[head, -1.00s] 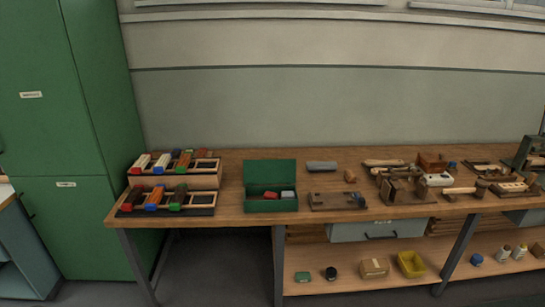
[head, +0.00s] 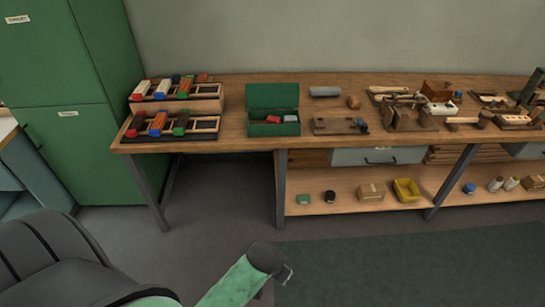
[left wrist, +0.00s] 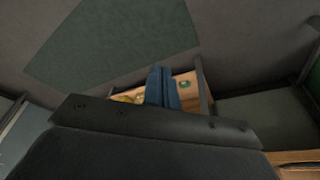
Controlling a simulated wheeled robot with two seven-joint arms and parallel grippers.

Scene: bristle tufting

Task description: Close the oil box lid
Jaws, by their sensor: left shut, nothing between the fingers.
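The green oil box (head: 262,131) stands on the workbench, left of its middle, in the head view. Its lid (head: 272,97) is open and stands upright at the back. A red block (head: 273,119) and a grey block (head: 290,119) show inside it. My left gripper (left wrist: 160,70) shows in the left wrist view as two dark blue fingers, shut and empty. The bench's lower shelf lies behind the fingers in that view, and the oil box cannot be made out there. In the head view my green arm is low in front of the bench. My right gripper is out of view.
Wooden racks with coloured blocks (head: 180,121) stand left of the box. A grey cylinder (head: 324,91) and a wooden board (head: 336,126) lie to its right. The bench's front edge runs close before the box. A yellow bin (head: 406,189) is on the shelf below.

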